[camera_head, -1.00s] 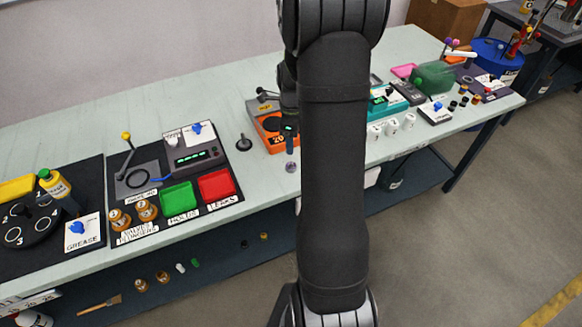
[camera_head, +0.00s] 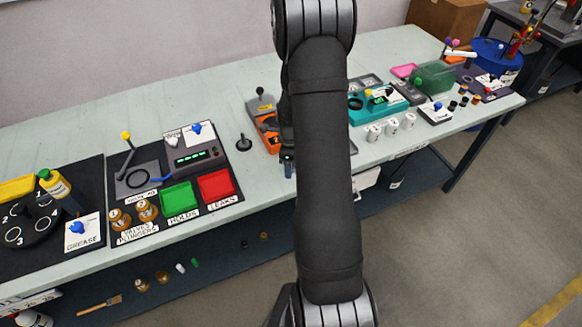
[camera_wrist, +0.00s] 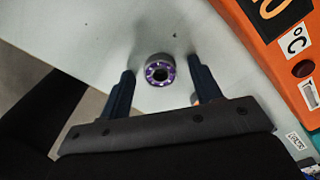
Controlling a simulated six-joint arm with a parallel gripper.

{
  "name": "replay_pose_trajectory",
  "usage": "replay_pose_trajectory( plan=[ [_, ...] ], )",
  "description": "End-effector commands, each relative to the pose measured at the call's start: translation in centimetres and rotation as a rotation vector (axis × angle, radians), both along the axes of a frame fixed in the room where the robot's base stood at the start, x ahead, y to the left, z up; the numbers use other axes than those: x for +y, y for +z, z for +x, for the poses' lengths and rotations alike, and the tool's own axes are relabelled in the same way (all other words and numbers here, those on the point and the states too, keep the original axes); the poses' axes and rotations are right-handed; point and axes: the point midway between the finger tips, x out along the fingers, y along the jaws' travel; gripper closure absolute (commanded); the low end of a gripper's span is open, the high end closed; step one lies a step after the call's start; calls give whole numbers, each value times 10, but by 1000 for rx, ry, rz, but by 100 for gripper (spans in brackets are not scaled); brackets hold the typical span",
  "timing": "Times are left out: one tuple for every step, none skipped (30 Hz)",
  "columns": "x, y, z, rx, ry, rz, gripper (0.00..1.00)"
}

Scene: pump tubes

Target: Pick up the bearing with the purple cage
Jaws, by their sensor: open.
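The bearing with the purple cage (camera_wrist: 160,70) lies on the pale bench top in the wrist view, a ring with a dark centre hole. My gripper (camera_wrist: 162,74) is open, with one dark finger to each side of the bearing in that view. I see gaps between the bearing and both fingers. How high the fingertips are above the bench is hard to tell. In the head view my gripper (camera_head: 288,169) is near the front edge of the bench, and the bearing is hidden behind it.
An orange device (camera_wrist: 275,40) stands close on the right in the wrist view; it also shows in the head view (camera_head: 256,106). A dark knobbed part (camera_head: 243,143) stands to the left on the bench. White cups (camera_head: 391,127) stand to the right. The bench's front edge is near.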

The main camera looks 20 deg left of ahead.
Motion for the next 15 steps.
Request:
replay_pose_trajectory(
  plan=[
    [0, 0, 0, 0, 0, 0, 42],
    [0, 0, 0, 0, 0, 0, 42],
    [0, 0, 0, 0, 0, 0, 42],
    [0, 0, 0, 0, 0, 0, 46],
    [0, 0, 0, 0, 0, 0, 51],
    [0, 0, 0, 0, 0, 0, 59],
    [0, 0, 0, 0, 0, 0, 65],
    [0, 0, 0, 0, 0, 0, 71],
    [0, 0, 0, 0, 0, 0, 79],
    [0, 0, 0, 0, 0, 0, 85],
    [0, 0, 0, 0, 0, 0, 91],
    [0, 1, 0, -1, 0, 0, 91],
    [0, 1, 0, -1, 0, 0, 91],
    [0, 1, 0, 0, 0, 0, 91],
    [0, 1, 0, -1, 0, 0, 91]
  ],
)
